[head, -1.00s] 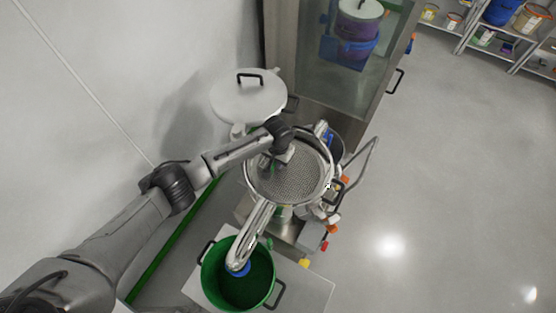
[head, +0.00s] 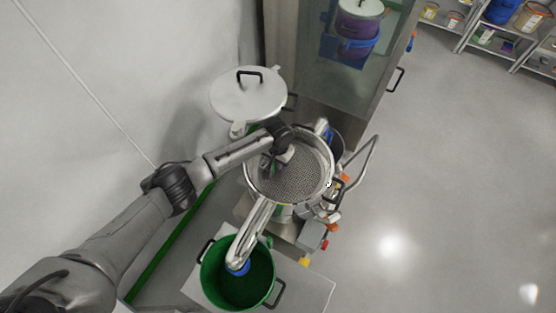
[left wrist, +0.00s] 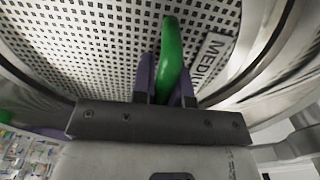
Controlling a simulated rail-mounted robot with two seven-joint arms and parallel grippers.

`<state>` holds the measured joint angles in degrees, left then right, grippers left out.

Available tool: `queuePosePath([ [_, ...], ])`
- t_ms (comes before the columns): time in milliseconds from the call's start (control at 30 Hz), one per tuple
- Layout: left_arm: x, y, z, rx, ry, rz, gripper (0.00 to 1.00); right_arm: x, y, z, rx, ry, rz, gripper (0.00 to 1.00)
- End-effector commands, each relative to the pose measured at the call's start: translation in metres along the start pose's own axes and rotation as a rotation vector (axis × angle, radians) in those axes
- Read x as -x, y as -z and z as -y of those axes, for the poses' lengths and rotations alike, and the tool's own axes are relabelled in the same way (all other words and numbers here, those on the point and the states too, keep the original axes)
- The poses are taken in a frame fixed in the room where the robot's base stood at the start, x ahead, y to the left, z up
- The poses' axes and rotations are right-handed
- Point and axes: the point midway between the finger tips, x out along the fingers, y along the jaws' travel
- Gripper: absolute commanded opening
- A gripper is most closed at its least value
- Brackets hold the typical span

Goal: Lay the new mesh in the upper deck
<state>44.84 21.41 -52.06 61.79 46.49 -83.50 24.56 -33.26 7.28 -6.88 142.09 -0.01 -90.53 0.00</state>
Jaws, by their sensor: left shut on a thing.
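The round grey perforated mesh (head: 303,178) lies within the steel ring of the sieve's upper deck (head: 331,192) in the head view. Whether it rests flat on its seat is hard to tell. My left gripper (head: 272,168) is over the mesh's left part. In the left wrist view, the gripper (left wrist: 168,88) is shut on a green tab (left wrist: 172,50) at the mesh (left wrist: 85,40). A label beginning "MEDI" (left wrist: 211,58) sits beside the tab, near the curved steel wall. My right gripper is not in view.
A white lid with a black handle (head: 247,96) is beside the sieve, at upper left. A steel spout (head: 250,235) runs down into a green tub (head: 210,272) in front. A glass-fronted cabinet (head: 310,85) stands behind. Open floor (head: 455,200) lies to the right.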

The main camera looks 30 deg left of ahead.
Motion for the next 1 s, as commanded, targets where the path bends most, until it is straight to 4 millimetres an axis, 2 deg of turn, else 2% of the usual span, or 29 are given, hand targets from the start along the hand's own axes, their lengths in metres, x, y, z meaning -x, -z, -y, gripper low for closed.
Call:
queuePosePath([
  [33, 0.0, 0.0, 0.0, 0.0, 0.0, 0.0, 0.16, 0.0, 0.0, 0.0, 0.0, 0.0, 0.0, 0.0],
  [333, 0.0, 0.0, 0.0, 0.0, 0.0, 0.0, 0.44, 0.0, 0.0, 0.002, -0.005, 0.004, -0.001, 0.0],
  [633, 0.004, 0.0, 0.0, -0.001, 0.0, -0.001, 0.44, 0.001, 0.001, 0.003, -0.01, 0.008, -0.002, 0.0],
  [767, 0.019, 0.001, 0.0, -0.001, 0.0, -0.002, 0.44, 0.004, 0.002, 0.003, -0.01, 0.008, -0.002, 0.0],
  [1000, 0.067, 0.001, 0.0, -0.001, -0.001, -0.005, 0.44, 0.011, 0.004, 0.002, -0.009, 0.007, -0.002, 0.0],
])
